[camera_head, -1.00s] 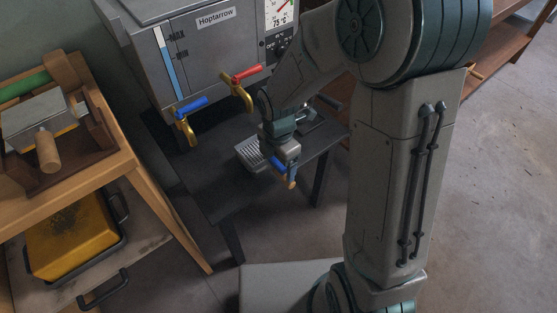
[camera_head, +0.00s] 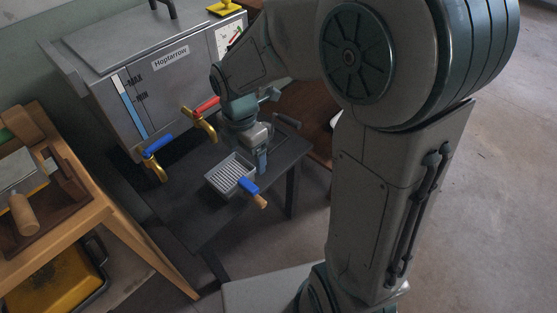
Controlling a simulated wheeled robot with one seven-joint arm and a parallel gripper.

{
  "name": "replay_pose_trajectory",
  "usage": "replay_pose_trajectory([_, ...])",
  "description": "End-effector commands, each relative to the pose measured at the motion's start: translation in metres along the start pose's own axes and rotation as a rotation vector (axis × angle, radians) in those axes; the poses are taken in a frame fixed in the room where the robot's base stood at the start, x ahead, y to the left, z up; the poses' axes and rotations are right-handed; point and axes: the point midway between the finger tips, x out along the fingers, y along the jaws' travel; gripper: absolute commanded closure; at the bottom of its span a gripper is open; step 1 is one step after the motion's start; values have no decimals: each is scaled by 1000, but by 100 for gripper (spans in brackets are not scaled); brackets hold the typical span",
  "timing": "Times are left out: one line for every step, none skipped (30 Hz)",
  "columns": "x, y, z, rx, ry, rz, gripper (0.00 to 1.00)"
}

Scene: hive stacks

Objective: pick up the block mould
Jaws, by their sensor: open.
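A small grey metal pan with a ridged inside (camera_head: 224,176), which looks like the block mould, sits on the dark table. A handle with a blue part and a wooden end (camera_head: 254,193) sticks out at its front right. My gripper (camera_head: 262,163) points down just right of the pan, above or at the table. One finger shows clearly; the other is mostly hidden. The gripper is open, and nothing shows held in it. I cannot tell whether it touches the pan.
A grey tank labelled Hoptarrow (camera_head: 160,70) stands behind, with a blue-handled tap (camera_head: 156,160) and a red-handled tap (camera_head: 203,120) above the dark table (camera_head: 180,215). A wooden bench (camera_head: 90,215) stands at left. Open floor lies at right.

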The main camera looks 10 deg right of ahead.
Motion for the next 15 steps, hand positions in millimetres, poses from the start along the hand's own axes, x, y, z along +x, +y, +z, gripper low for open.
replay_pose_trajectory([-2,-4,2,42,-4,2,20])
replay_pose_trajectory([-4,-6,4,81,-7,5,20])
replay_pose_trajectory([-7,-11,6,147,-11,9,20])
replay_pose_trajectory([-9,-16,8,208,-15,11,20])
replay_pose_trajectory([-12,-21,11,277,-19,16,20])
replay_pose_trajectory([-15,-28,14,378,-23,22,20])
replay_pose_trajectory([-18,-35,16,460,-26,27,20])
replay_pose_trajectory([-21,-41,18,546,-28,34,20])
replay_pose_trajectory([-24,-49,21,658,-30,41,20])
replay_pose_trajectory([-26,-56,23,744,-30,48,20])
replay_pose_trajectory([-29,-62,25,828,-30,54,20])
replay_pose_trajectory([-32,-70,27,941,-28,63,20])
replay_pose_trajectory([-34,-77,29,1026,-26,69,20])
replay_pose_trajectory([-35,-83,30,1111,-24,75,20])
replay_pose_trajectory([-38,-91,31,1223,-19,84,20])
